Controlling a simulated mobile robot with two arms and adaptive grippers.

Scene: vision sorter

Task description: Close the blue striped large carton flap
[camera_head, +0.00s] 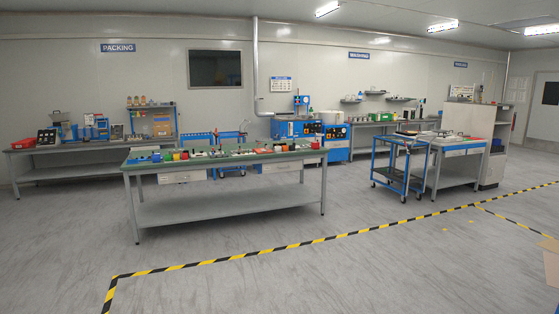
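A cardboard-brown object (551,262) is cut off by the right edge of the head view. A pale strip runs along its top. It looks like part of a carton, but I cannot tell whether it has blue stripes or how its flaps stand. No other carton with blue stripes can be made out. Neither of my grippers is in view.
A long green-topped workbench (163,164) with small coloured items stands mid-room. More benches line the back wall. Yellow-black floor tape (300,243) crosses the open grey floor (330,280) in front.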

